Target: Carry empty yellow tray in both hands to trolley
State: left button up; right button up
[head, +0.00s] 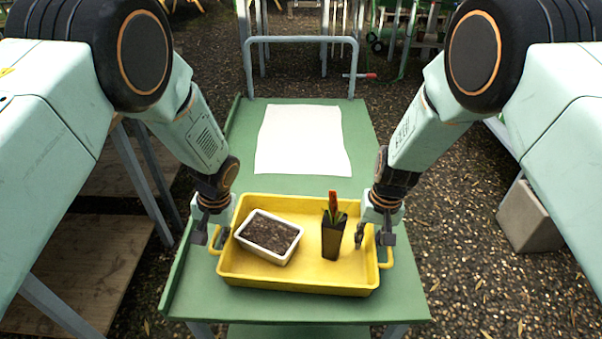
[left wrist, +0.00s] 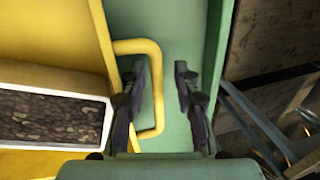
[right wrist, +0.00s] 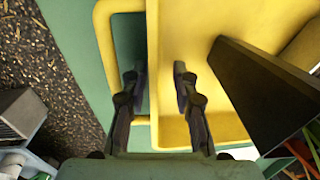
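The yellow tray (head: 300,283) rests on the green trolley top (head: 200,285). It is not empty: a white tub of soil (head: 270,237) is in its left part and a black pot with a red-tipped plant (head: 332,236) in its right part. My left gripper (head: 211,238) is open at the left handle; in the left wrist view the handle's outer bar (left wrist: 158,90) shows between the fingers. My right gripper (head: 373,239) is open at the right side; in the right wrist view the tray wall (right wrist: 153,80) shows between the fingers, with the handle (right wrist: 101,50) to their left. Contact is unclear.
A white sheet (head: 302,140) lies on the green top beyond the tray. A grey rail (head: 300,40) stands at the far end. A concrete block (head: 528,217) sits on the gravel at right. A wooden board (head: 90,270) is at left.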

pick_arm(q)
jog(key=v, duration=1.2)
pick_arm(e)
notch_tip(320, 180, up, 12)
jog(key=d, duration=0.1)
jog(key=shift+s, duration=0.1)
dwell(0.3)
